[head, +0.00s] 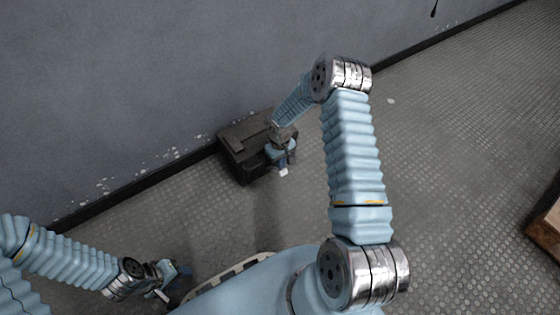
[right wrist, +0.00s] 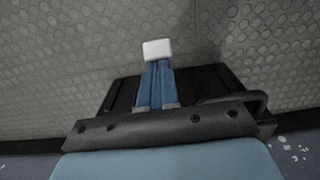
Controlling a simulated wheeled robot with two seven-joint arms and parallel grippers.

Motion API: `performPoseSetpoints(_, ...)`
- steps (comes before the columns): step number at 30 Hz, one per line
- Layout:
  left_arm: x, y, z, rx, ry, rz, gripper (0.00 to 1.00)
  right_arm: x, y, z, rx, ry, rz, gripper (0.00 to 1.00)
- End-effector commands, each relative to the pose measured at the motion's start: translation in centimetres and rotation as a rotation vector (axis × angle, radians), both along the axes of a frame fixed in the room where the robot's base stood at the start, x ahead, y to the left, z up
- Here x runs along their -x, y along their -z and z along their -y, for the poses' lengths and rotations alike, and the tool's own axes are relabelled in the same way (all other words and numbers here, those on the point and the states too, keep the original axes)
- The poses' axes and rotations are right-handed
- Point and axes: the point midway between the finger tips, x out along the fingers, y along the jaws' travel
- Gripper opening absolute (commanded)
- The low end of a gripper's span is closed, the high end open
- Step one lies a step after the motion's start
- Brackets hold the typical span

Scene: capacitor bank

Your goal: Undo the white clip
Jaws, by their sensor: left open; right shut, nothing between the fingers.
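A dark box (head: 243,143) sits on the floor against the wall in the head view. Its dark body also shows behind the gripper in the right wrist view (right wrist: 120,95). My right gripper (head: 283,171) is over the box's front right side, pointing down. In the right wrist view its blue fingers (right wrist: 157,50) are together with white tips and nothing between them. Whether the tips touch the box cannot be told. I cannot make out a separate white clip; the gripper and arm hide part of the box. My left gripper (head: 172,283) is open and empty at lower left, away from the box.
A grey wall (head: 120,80) with a dark skirting runs behind the box. A wooden-edged object (head: 546,230) stands at the right edge. A small pale spot (head: 390,101) lies on the floor.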

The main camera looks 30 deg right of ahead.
Motion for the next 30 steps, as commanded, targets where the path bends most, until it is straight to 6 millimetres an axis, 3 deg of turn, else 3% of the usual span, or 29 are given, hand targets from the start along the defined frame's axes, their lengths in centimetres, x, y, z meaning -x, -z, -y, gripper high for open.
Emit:
performPoseSetpoints(6, -0.1, 2.2, 0.0, -0.001, -0.002, 0.003, 0.43, 2.4, 2.2, 0.1, 0.001, -0.003, -0.002, 0.0)
performPoseSetpoints(10, -0.1, 2.7, 0.0, -0.002, -0.003, 0.005, 0.43, 3.2, 2.7, 0.2, 0.0, 0.0, -0.001, 0.0)
performPoseSetpoints(22, -0.1, 2.5, 0.0, -0.002, -0.003, 0.006, 0.43, 3.2, 2.5, 0.2, 0.0, 0.0, -0.001, 0.0)
performPoseSetpoints(30, -0.1, 2.5, 0.0, -0.002, -0.003, 0.006, 0.43, 2.1, 1.9, 0.1, 0.0, 0.0, 0.0, 0.0)
